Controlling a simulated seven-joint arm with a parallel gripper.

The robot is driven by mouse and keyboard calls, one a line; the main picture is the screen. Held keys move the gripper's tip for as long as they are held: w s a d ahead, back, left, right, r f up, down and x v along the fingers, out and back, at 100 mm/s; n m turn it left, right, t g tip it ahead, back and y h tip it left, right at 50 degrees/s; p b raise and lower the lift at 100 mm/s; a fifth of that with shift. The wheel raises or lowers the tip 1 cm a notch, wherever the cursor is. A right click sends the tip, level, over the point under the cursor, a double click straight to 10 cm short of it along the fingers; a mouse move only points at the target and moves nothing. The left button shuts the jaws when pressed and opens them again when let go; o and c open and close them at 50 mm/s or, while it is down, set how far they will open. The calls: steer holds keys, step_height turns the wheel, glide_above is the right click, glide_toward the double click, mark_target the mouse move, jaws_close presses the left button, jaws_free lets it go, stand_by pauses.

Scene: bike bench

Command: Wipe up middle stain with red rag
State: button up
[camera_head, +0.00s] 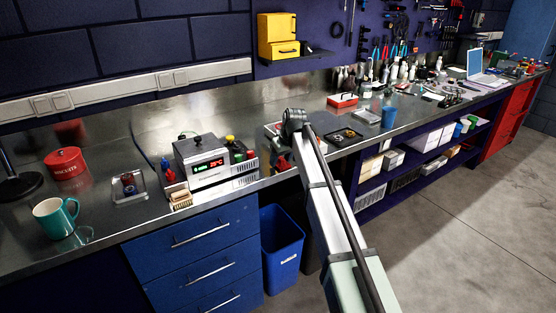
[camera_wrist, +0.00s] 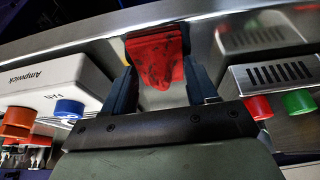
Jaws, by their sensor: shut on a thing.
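In the wrist view, my gripper (camera_wrist: 160,72) is shut on the red rag (camera_wrist: 157,52). The rag is bunched between the two dark fingers and carries dark specks. It is at the metal bench top (camera_wrist: 85,42); whether it presses on the surface cannot be told. In the head view, my arm reaches over the bench (camera_head: 105,222), and its end hides the gripper and most of what is around it. I cannot make out the middle stain or any other stain in either view.
In the wrist view, a white Ampwick box (camera_wrist: 60,78) stands left of the gripper and a vented box (camera_wrist: 275,75) right. In the head view, a device with a red display (camera_head: 203,160) stands left of my arm. A dark tray (camera_head: 345,135) and blue cup (camera_head: 388,117) stand right.

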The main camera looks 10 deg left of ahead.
steer(key=shift+w+d, duration=0.25)
steer(key=shift+s, duration=0.1)
stand_by(0.5)
steer(key=shift+s+a, duration=0.95)
steer(key=shift+a, duration=0.05)
steer(key=shift+w, duration=0.1)
stand_by(0.4)
steer(key=shift+w+d, duration=0.95)
steer(key=shift+d, duration=0.05)
steer(key=shift+s+a, duration=0.1)
steer(key=shift+s+a, duration=0.9)
steer(key=shift+s, duration=0.05)
